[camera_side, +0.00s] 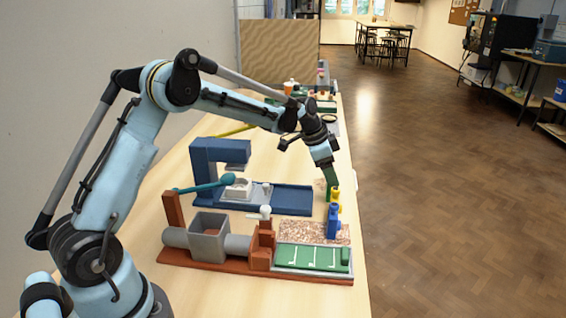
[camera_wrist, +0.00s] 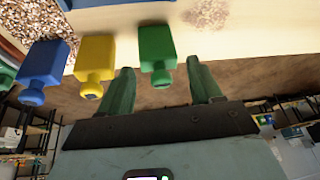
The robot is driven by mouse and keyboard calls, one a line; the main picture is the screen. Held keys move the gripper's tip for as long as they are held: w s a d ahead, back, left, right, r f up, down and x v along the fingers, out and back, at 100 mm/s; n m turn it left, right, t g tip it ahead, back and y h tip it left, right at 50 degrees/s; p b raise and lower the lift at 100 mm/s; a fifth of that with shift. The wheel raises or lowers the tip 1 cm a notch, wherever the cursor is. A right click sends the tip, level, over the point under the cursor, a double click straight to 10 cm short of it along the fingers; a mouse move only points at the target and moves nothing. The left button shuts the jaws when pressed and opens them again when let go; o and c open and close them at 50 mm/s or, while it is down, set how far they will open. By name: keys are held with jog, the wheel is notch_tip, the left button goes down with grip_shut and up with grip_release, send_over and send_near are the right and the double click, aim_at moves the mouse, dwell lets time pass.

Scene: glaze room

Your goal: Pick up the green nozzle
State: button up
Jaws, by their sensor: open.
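The green nozzle (camera_wrist: 157,50) has a square block body and a narrower rounded end, which points toward my palm in the wrist view. My gripper (camera_wrist: 159,68) is open, with its two green fingers on either side of the nozzle's narrow end. A gap shows between each fingertip and the nozzle. In the side view my gripper (camera_side: 331,182) points down at the table's right edge, just behind the yellow nozzle (camera_side: 335,195). There I cannot tell the green nozzle from my green fingers.
A blue nozzle (camera_side: 332,222) stands in front of the yellow one, by a speckled mat (camera_side: 295,231). A blue press-like stand (camera_side: 204,168) and a red-brown fixture (camera_side: 200,265) with a grey box and green tray (camera_side: 305,257) are left and nearer. Open floor lies right of the table.

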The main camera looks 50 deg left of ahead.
jog(key=x, duration=0.4)
jog(key=shift+d, duration=0.1)
jog(key=c, duration=0.8)
jog(key=shift+r, duration=0.1)
